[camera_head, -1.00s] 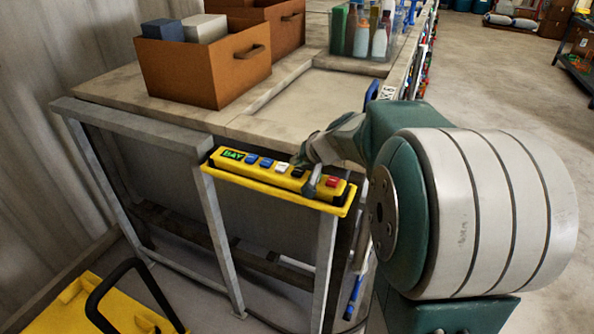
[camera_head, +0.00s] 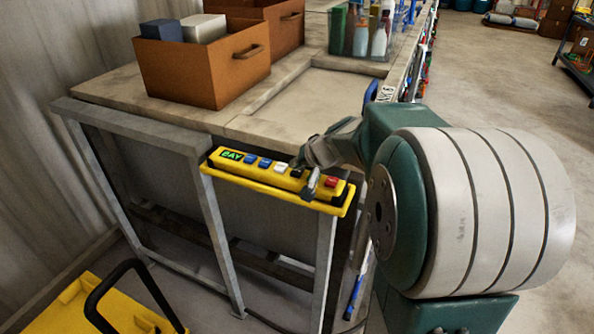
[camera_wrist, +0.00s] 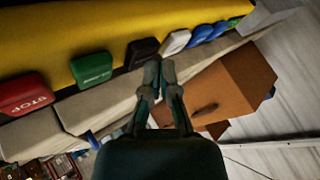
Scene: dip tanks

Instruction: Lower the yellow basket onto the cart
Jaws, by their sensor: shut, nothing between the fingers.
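A yellow pendant box (camera_head: 232,169) with a green BAY display and a row of coloured buttons sits in a yellow holder on the grey frame. My gripper (camera_head: 312,185) is shut and empty, its fingertips over the button row near the black button (camera_head: 297,172). In the wrist view the closed fingertips (camera_wrist: 160,66) show just below the black button (camera_wrist: 143,52) and the white button (camera_wrist: 174,42). I cannot tell whether they touch. The green button (camera_wrist: 91,67) and red STOP button (camera_wrist: 22,93) are to the left there. No yellow basket is clearly identifiable.
A yellow platform (camera_head: 62,306) with a black bar handle (camera_head: 97,298) is at lower left; I cannot tell if it is the cart. Brown boxes (camera_head: 208,72) and a clear bin of bottles (camera_head: 345,42) stand on the bench. Open floor (camera_head: 500,90) lies at right.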

